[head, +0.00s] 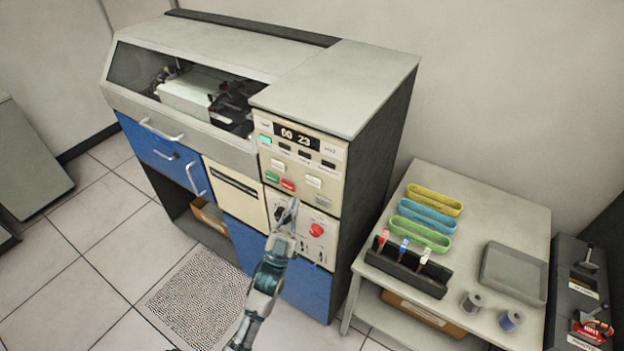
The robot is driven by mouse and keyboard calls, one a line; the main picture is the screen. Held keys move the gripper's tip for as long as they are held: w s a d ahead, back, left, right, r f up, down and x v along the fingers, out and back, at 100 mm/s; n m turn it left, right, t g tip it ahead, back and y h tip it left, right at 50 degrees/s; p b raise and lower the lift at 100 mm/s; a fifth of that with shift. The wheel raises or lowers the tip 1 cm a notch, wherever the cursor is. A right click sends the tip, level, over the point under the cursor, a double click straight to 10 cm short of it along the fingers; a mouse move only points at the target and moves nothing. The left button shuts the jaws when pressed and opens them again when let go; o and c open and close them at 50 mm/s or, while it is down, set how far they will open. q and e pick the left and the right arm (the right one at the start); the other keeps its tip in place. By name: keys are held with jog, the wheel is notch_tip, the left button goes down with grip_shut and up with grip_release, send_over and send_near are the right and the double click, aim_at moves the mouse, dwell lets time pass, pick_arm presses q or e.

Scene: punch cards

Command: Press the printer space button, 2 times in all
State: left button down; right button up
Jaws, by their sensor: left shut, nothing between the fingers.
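The grey and blue printer cabinet (190,50) stands against the wall. Its cream control panel (298,160) has a counter display (296,137) reading about "00 23". Below it are a green button (272,177), a red button (288,185) and pale buttons (313,181). The labels are too small to read, so I cannot tell which one is the space button. My left gripper (292,206) is shut and empty, pointing up in front of the lower panel, just below the red button. It hides part of the lower panel; contact is not clear. My right gripper is out of view.
A round red knob (316,230) sits right of my left gripper. A side table (520,220) at right holds yellow, blue and green trays, a dark rack (405,268), a grey tray (513,272) and two spools. A perforated mat (195,300) lies on the floor.

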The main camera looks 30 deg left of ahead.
aim_at(313, 181)
pick_arm(q)
jog(key=s+n+p, duration=0.1)
jog(key=n+p, duration=0.1)
jog(key=n, duration=0.3)
jog(key=s+n+y+p, duration=0.1)
jog(key=n+p, duration=0.1)
jog(key=n, duration=0.4)
jog(key=s+n+y+p, duration=0.1)
jog(key=n+p, duration=0.2)
jog(key=n, duration=0.3)
jog(key=shift+s+a, duration=0.2)
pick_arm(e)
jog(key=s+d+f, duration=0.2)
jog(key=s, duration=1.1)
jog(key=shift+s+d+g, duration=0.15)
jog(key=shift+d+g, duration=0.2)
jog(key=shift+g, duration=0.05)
pick_arm(q)
jog(key=shift+w, duration=0.1)
jog(key=w+b, duration=0.2)
jog(key=w, duration=0.6)
jog(key=shift+w+d+b, duration=0.35)
jog(key=shift+b, duration=0.05)
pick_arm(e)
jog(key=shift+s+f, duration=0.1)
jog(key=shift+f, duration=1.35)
pick_arm(q)
jog(key=shift+w, duration=0.4)
